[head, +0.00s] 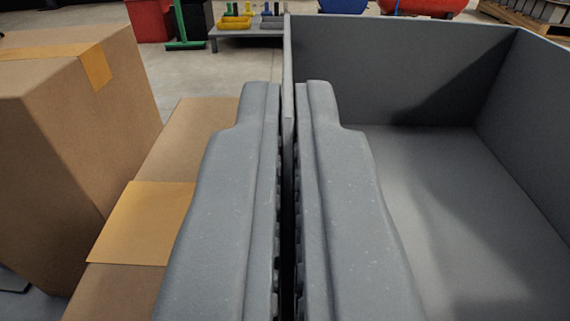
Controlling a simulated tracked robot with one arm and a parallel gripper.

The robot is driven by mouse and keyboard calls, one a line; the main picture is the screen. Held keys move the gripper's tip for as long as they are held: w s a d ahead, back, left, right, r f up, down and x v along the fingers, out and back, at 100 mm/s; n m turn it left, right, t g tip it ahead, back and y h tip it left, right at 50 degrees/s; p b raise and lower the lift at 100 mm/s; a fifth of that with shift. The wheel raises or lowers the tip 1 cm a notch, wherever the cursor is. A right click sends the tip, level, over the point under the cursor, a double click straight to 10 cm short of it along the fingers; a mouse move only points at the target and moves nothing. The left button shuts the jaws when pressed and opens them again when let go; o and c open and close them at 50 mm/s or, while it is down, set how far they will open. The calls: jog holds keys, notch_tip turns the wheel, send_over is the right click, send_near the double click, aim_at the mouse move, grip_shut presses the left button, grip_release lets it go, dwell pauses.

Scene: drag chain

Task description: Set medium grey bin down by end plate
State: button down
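The medium grey bin (445,190) fills the right side of the head view. It is open at the top and looks empty inside. My gripper (288,95) has its two grey fingers on either side of the bin's left wall, one outside and one inside, shut on that wall. The near part of the bin is cut off by the frame. I cannot tell whether the bin rests on something or hangs. No end plate can be made out.
A tall cardboard box (75,150) stands at the left. A lower cardboard box (185,150) lies between it and my gripper. Further back are a grey platform (245,32) with yellow and dark items, a green post (181,25), and red and blue containers. Grey floor shows between.

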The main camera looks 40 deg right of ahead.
jog(key=shift+f, duration=0.1)
jog(key=c, duration=1.7)
grip_release()
jog(key=shift+s+a, duration=0.15)
jog(key=shift+a, duration=0.05)
jog(key=p+v, duration=0.2)
jog(key=v, duration=0.9)
jog(key=shift+s+a+p, duration=0.1)
jog(key=shift+s+p, duration=0.15)
jog(key=shift+p, duration=0.15)
